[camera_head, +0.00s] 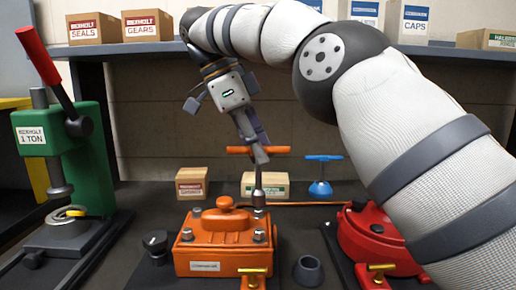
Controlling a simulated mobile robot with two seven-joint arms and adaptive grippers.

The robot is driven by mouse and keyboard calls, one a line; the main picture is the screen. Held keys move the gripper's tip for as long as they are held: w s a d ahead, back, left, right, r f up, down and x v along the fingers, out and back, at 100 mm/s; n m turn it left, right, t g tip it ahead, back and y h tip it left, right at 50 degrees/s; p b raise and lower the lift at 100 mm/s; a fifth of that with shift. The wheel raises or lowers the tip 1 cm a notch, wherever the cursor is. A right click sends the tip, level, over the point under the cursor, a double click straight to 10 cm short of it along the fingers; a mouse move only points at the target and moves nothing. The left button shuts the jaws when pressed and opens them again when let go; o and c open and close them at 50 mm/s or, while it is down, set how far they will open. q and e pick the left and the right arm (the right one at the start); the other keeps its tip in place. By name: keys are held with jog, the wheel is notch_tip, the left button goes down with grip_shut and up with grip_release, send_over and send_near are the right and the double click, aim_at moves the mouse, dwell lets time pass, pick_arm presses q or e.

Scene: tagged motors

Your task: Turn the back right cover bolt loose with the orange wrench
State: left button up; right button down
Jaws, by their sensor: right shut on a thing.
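The orange wrench (280,149) has a T-handle and a grey shaft. It stands upright above the orange motor housing (225,250). My right gripper (259,154) comes down from above and is shut on the middle of the handle. The wrench's lower end is at the back right cover bolt (258,213); I cannot tell if the socket is fully seated on it. Other bolt heads show at the back left (196,212), front left (187,234) and front right (259,236) of the cover. My left gripper is not in view.
A blue T-handled tool (321,187) stands behind. A red motor housing (372,240) is at right, under my right arm. A green press (68,150) stands at left. A dark cup (308,271) and black knob (155,242) flank the orange housing. Boxes line the shelf (135,48).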

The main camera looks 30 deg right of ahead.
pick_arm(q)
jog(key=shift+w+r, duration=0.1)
pick_arm(e)
jog(key=shift+f, duration=0.1)
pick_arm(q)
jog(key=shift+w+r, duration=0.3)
pick_arm(e)
jog(key=shift+f, duration=1.1)
pick_arm(q)
jog(key=shift+p, duration=0.3)
